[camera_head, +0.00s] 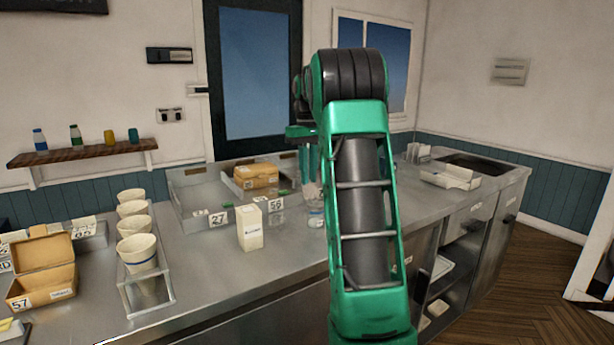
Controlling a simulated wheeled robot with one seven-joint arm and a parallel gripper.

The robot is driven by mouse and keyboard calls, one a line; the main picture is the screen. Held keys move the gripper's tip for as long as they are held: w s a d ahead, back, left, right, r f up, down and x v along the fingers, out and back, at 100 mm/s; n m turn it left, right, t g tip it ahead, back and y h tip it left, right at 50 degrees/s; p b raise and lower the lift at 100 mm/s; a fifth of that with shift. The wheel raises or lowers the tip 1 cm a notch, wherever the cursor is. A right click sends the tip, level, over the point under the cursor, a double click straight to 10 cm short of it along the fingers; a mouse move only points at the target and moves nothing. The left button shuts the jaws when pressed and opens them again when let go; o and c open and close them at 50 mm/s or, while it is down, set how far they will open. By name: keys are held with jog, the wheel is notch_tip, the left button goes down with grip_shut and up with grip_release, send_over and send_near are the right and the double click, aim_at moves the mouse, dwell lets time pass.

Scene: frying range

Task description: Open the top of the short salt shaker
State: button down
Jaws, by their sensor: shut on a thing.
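My gripper (311,184) points down over the steel counter, just left of my green forearm, which hides part of it. Its fingers are shut on a small clear shaker (314,196), seemingly the short salt shaker. A whitish part (316,218) shows right below it at counter level; I cannot tell whether it is the shaker's base or another thing. The shaker's top is hidden between the fingers, so I cannot tell whether it is open or shut.
A white carton (250,229) stands left of the gripper. Behind it is a steel tray (188,213) with a cardboard box (256,176) and number tags. Paper cups in a rack (150,294) and an open box (42,279) stand left. Counter in front is clear.

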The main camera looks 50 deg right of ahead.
jog(key=c, duration=1.7)
grip_release()
jog(key=r, duration=1)
jog(key=shift+w+d+r, duration=0.1)
jog(key=shift+w+r, duration=0.25)
jog(key=shift+r, duration=0.05)
jog(key=s+a+f+m, duration=0.1)
jog(key=s+a+f, duration=0.7)
jog(key=s, duration=0.2)
jog(key=s+a+f+m, duration=0.1)
jog(key=s+a+f, duration=0.7)
jog(key=s+a, duration=0.1)
jog(key=s+a+f+m, duration=0.1)
jog(key=s+a+f, duration=0.7)
jog(key=s, duration=0.4)
jog(key=shift+s+a+f+m+t, duration=0.1)
jog(key=shift+a+f+m+t, duration=0.2)
jog(key=shift+f+m, duration=0.1)
